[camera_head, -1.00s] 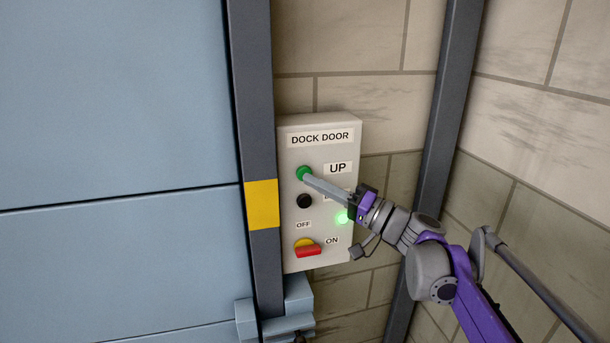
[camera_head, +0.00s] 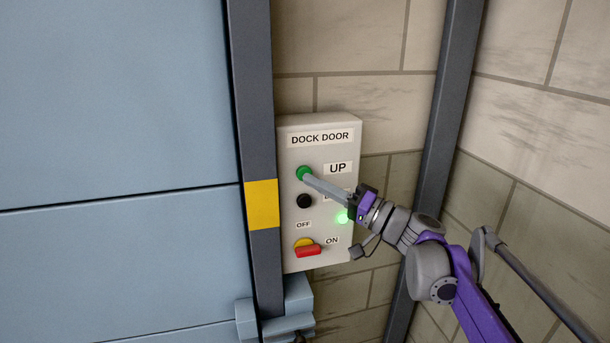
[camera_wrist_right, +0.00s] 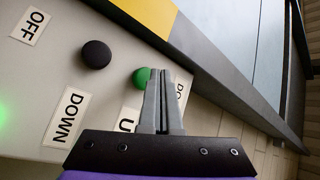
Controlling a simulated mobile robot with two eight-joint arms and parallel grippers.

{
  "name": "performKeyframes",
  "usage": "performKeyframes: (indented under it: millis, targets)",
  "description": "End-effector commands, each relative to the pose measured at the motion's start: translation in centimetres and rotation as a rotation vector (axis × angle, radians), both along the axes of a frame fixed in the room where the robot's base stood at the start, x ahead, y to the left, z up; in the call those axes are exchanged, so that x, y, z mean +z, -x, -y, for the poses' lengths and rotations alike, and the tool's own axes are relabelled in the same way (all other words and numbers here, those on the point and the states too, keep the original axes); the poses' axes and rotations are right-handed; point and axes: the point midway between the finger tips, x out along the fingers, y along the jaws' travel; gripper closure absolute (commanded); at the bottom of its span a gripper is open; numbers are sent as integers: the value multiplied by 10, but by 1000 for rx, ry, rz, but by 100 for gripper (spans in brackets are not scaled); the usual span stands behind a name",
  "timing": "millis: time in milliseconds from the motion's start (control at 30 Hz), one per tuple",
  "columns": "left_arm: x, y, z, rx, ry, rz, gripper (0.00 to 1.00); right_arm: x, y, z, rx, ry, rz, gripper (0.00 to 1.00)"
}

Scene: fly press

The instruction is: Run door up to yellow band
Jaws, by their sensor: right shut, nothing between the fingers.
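The light blue door (camera_head: 110,110) fills the left of the head view, with panel seams across it; its bottom edge is not in view. The yellow band (camera_head: 262,204) is on the dark door post. The control box (camera_head: 290,235) is labelled DOCK DOOR. Its green UP button (camera_head: 303,173) is at the fingertips of my right gripper (camera_head: 309,178), which is shut and empty. In the wrist view the fingers partly cover the green button (camera_wrist_right: 141,77); I cannot tell whether it is pressed in. My left gripper is not in view.
Light blue blocks (camera_head: 298,291) stand under the box. A dark column (camera_head: 445,110) stands to the right.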

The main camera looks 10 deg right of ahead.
Motion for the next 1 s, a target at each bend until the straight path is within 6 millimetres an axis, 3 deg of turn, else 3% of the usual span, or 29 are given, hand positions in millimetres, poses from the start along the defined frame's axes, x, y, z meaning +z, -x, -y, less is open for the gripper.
performKeyframes:
  millis: [1000]
  targets:
    - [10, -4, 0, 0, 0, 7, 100, 0, -12, 0, 0, 0, 0, 100]
